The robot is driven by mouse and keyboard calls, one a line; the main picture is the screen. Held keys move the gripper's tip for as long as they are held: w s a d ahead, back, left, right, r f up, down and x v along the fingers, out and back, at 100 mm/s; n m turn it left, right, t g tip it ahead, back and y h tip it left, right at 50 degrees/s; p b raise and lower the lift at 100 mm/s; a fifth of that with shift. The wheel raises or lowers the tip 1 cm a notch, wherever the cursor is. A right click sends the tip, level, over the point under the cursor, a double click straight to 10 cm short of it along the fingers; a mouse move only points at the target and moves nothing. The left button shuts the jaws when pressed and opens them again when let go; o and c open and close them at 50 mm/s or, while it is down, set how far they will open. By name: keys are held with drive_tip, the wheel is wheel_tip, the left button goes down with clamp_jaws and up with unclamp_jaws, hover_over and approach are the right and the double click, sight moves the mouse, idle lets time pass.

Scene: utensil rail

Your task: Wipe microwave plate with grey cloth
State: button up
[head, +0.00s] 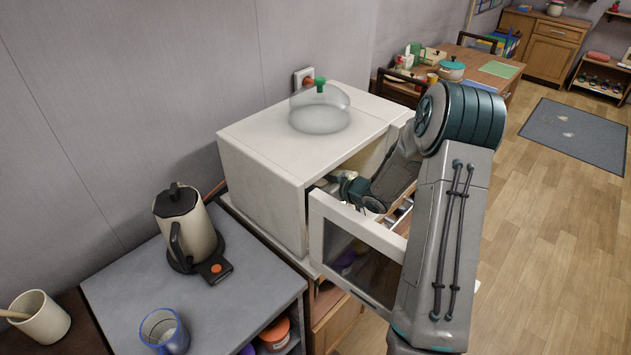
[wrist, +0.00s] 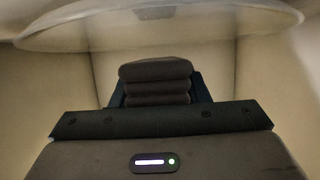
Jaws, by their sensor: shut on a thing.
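My gripper (head: 346,186) reaches through the open front of the white microwave (head: 262,190); its tips are partly hidden by the housing in the head view. In the wrist view, my gripper (wrist: 157,94) is shut on the grey cloth (wrist: 156,72), which looks like a thick folded pad between the dark fingers. The microwave plate (wrist: 160,32) is a pale translucent disc across the top of the wrist view. The cloth lies close to its rim in the picture; I cannot tell whether they touch. The plate is hidden in the head view.
The microwave door (head: 355,228) stands open beside my arm. A clear cover with a green knob (head: 320,107) sits on the microwave. A kettle (head: 188,228), a blue glass (head: 164,330) and a cream mug (head: 40,318) stand to the left. Pale inner walls surround my gripper closely.

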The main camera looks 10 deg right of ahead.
drive_tip(key=s+d+p, duration=0.3)
drive_tip(key=s+d, duration=0.8)
drive_tip(key=s, duration=0.3)
drive_tip(key=shift+s, duration=0.35)
drive_tip(key=shift+a+r, duration=0.1)
drive_tip(key=w+a+n+g+y+b, duration=0.1)
drive_tip(key=a, duration=0.3)
drive_tip(key=w+a+r+n+g+y+b, duration=0.1)
drive_tip(key=w+a, duration=0.1)
drive_tip(key=a, duration=0.3)
drive_tip(key=w+a+n+g+y+b, duration=0.1)
drive_tip(key=a+n, duration=0.1)
drive_tip(key=a, duration=0.3)
drive_tip(key=shift+w+a+r+g+y, duration=0.15)
drive_tip(key=shift+w+r+g+y, duration=0.15)
drive_tip(key=shift+w, duration=0.05)
